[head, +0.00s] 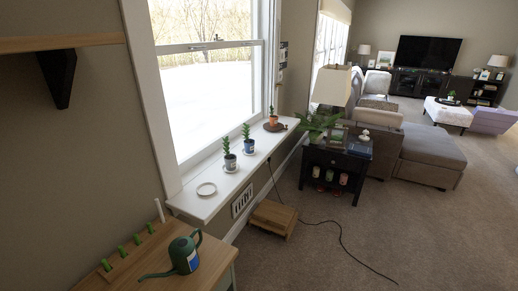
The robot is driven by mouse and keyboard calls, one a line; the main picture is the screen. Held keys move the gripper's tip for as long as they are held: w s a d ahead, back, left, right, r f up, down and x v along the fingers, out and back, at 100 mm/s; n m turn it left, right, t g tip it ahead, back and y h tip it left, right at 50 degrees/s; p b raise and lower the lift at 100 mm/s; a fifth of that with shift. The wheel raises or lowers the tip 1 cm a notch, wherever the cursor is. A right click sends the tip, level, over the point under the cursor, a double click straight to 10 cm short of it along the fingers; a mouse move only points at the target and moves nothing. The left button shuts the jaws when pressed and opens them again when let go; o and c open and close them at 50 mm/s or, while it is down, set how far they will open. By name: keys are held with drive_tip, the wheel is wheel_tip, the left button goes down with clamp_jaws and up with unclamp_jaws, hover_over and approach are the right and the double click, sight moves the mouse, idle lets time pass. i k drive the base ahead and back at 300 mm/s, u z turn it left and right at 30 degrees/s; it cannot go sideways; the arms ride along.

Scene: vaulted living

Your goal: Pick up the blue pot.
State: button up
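Two small pots with green plants stand upright on the white windowsill (212,200). The nearer pot (230,162) and the one behind it (249,147) both look dark bluish, and each appears to stand on a pale saucer. They are too small here to tell their exact colours apart. A third, orange-brown pot (273,120) with a plant stands farther along the sill on a brown saucer. My gripper is not in view.
An empty white saucer (206,189) lies at the sill's near end. A green watering can (185,254) and several green pegs stand on a wooden table (128,270). A wooden step stool (273,218) and a dark cable (340,240) lie on the carpet. Carpet at right is open.

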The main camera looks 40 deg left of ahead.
sight(248, 144)
drive_tip(key=u, duration=0.5)
drive_tip(key=i, duration=1.5)
drive_tip(key=u, duration=1.1)
drive_tip(key=i, duration=1.3)
drive_tip(key=u, duration=1.75)
drive_tip(key=i, duration=0.75)
drive_tip(key=u, duration=0.8)
